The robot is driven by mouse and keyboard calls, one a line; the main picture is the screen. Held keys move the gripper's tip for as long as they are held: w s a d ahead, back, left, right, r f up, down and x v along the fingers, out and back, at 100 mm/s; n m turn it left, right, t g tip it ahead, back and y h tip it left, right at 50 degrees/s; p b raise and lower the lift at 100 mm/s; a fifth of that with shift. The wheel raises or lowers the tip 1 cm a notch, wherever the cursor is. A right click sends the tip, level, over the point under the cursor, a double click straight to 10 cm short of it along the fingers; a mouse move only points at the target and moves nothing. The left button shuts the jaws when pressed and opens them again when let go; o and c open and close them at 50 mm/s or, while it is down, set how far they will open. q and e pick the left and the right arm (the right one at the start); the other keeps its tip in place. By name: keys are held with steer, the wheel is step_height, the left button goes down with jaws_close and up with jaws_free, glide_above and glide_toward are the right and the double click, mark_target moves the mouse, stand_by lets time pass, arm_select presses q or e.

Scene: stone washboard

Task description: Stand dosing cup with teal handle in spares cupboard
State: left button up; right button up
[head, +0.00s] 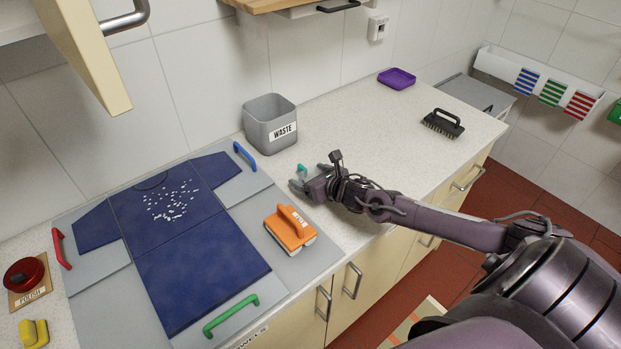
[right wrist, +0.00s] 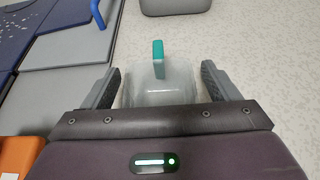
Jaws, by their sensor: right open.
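The dosing cup is a clear, see-through cup (right wrist: 160,90) with a teal handle (right wrist: 158,58), on the speckled countertop. In the head view its teal handle (head: 301,171) shows just by the right fingertips; the clear body is hard to make out there. My right gripper (head: 299,184) is open and low at the counter. In the right wrist view its fingers (right wrist: 161,72) stand on both sides of the cup, with visible gaps. A wall cupboard (head: 82,45) with its door swung open is at upper left; no spares label is visible. My left gripper is out of view.
A grey waste bin (head: 270,124) stands behind the gripper. An orange brush (head: 290,232) and a folding board with a blue shirt (head: 205,262) lie to the left. A purple dish (head: 397,79) and black brush (head: 442,124) are farther right. Counter between them is clear.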

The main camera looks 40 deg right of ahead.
steer(key=shift+w, duration=0.1)
steer(key=c, duration=1.3)
